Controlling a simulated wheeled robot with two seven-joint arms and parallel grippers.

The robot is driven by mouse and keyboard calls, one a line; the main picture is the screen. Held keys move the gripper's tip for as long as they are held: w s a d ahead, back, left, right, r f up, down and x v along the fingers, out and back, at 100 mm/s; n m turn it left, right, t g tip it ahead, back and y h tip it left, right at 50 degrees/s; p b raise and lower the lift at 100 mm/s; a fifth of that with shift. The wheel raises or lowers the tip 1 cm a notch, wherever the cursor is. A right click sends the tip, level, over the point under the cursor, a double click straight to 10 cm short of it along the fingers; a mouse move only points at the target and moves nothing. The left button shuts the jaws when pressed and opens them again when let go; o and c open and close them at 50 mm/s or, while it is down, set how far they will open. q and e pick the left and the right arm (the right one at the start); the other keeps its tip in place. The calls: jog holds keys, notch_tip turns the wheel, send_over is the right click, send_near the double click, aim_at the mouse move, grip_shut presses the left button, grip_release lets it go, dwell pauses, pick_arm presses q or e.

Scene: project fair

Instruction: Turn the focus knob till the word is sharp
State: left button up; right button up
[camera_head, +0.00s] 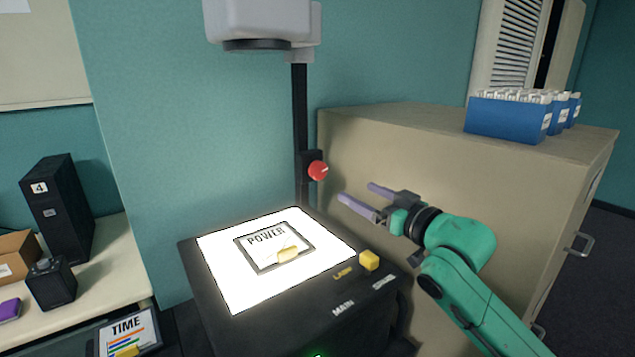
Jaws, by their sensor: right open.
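The red focus knob (317,170) sits on the black post (300,120) of an overhead projector. A framed sheet (262,256) reading POWER lies on the lit glass stage (235,288), with a small yellowish tab on it. The projector head (262,22) is at the top of the post, partly cut off. My right gripper (355,192) is open and empty, its fingers pointing left toward the knob. In the picture they are just right of and below the knob, apart from it. My left gripper is not in view. No projected word shows in this view.
A beige cabinet (440,160) with blue file boxes (503,117) on top stands behind my right arm. At left, a table (107,262) holds a black tower (60,205) and a small black box (50,283).

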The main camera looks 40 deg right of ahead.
aim_at(321, 173)
jog(key=w+p, duration=0.1)
jog(key=w, duration=0.3)
jog(key=w+d+p, duration=0.1)
jog(key=w, duration=0.4)
jog(key=w+p, duration=0.2)
jog(key=w, duration=0.2)
jog(key=shift+w+d+r, duration=0.2)
jog(key=shift+w+d, duration=0.1)
jog(key=shift+w, duration=0.05)
jog(key=shift+w+f, duration=0.1)
jog(key=shift+w, duration=0.25)
